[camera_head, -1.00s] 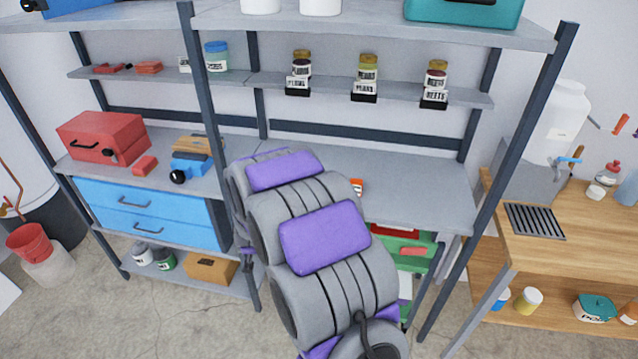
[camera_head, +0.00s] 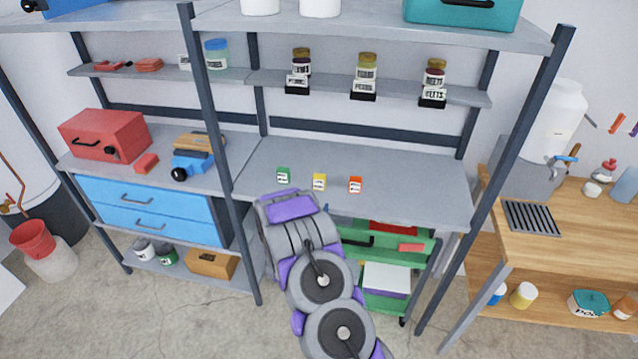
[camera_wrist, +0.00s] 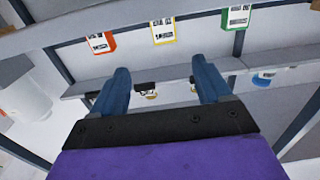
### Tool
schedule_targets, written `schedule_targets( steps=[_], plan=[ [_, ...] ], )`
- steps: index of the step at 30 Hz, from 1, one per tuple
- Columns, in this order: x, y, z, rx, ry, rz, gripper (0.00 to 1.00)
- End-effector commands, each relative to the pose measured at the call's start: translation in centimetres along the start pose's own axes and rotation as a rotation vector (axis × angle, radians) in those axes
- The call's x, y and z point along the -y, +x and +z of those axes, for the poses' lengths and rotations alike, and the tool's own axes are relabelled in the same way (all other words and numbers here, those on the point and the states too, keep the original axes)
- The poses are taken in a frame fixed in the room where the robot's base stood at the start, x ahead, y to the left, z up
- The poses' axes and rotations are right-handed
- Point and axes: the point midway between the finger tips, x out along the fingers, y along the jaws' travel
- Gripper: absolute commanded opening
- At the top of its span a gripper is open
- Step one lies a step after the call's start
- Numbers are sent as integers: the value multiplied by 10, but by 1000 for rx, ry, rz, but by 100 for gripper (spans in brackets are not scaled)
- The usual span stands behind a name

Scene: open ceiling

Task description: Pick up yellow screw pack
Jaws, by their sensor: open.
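The yellow screw pack (camera_head: 319,182) stands upright on the grey middle shelf (camera_head: 400,175), between a green pack (camera_head: 283,175) and an orange pack (camera_head: 355,185). In the wrist view, which looks upside down, the yellow pack (camera_wrist: 163,31) hangs near the top centre, with orange (camera_wrist: 100,43) to its left and green (camera_wrist: 237,17) to its right. My gripper (camera_wrist: 160,66) is open and empty, its two blue fingers spread apart. The yellow pack lies beyond the fingertips, roughly in line with the gap. In the head view my arm hides the gripper.
A thin upper shelf (camera_head: 400,92) holds several labelled jars above the packs. A dark shelf post (camera_head: 212,135) rises left of my arm. The shelf right of the orange pack is clear.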

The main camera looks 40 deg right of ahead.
Motion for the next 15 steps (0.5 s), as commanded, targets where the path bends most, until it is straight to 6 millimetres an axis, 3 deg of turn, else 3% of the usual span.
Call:
schedule_targets(
  steps=[6,15],
  plan=[
    [0,43,1,-4,4,2,78],
    [0,90,2,1,3,1,78]
  ],
)
